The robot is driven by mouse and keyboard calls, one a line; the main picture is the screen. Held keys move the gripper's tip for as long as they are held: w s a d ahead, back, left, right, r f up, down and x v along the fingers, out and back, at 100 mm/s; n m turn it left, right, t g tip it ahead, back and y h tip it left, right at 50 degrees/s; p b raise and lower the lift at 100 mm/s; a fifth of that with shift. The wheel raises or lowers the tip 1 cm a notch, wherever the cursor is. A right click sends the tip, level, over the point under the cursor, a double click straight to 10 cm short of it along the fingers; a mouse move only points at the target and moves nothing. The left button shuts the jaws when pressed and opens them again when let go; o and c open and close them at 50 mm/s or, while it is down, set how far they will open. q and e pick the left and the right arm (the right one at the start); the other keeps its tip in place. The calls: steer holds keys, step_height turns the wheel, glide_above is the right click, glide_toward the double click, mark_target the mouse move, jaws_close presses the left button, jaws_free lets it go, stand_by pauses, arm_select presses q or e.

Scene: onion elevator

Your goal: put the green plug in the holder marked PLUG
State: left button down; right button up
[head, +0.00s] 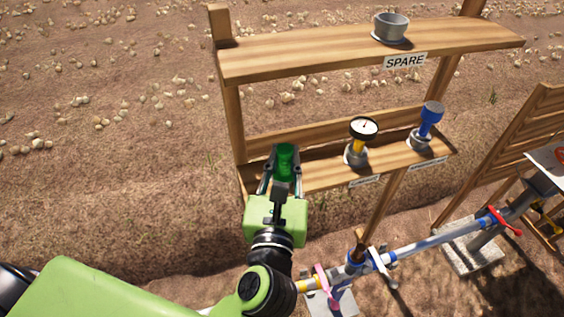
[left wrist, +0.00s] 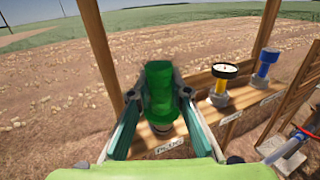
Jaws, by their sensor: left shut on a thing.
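The green plug (head: 285,160) is between the fingers of my left gripper (head: 280,172), which is shut on it. It stands about upright over the left end of the lower wooden shelf (head: 318,177). In the left wrist view the green plug (left wrist: 158,95) hides most of a holder (left wrist: 163,129) just below it. A white label (left wrist: 169,146), hard to read, is on the shelf edge under that holder. I cannot tell whether the plug touches the holder or is above it. My right gripper is not in view.
A gauge (head: 361,135) and a blue-topped part (head: 431,118) stand in holders to the right on the lower shelf. An empty grey cup (head: 391,28) sits on the upper shelf marked SPARE (head: 405,62). A pipe with valves (head: 430,243) runs in front.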

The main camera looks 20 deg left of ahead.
arm_select(q)
steer(key=w+a+f+b, duration=0.1)
steer(key=w+f+b, duration=0.2)
steer(key=w+f, duration=0.1)
steer(key=w+a+f+b, duration=0.2)
steer(key=w+f+b, duration=0.2)
steer(key=w+a+f+b, duration=0.1)
steer(key=w+f+b, duration=0.2)
steer(key=w+f, duration=0.1)
steer(key=shift+w+a+f, duration=0.2)
steer(key=shift+w+a, duration=0.05)
steer(key=shift+f+b, duration=0.15)
steer(key=shift+b, duration=0.3)
steer(key=shift+f, duration=0.35)
steer(key=c, duration=1.9)
jaws_free()
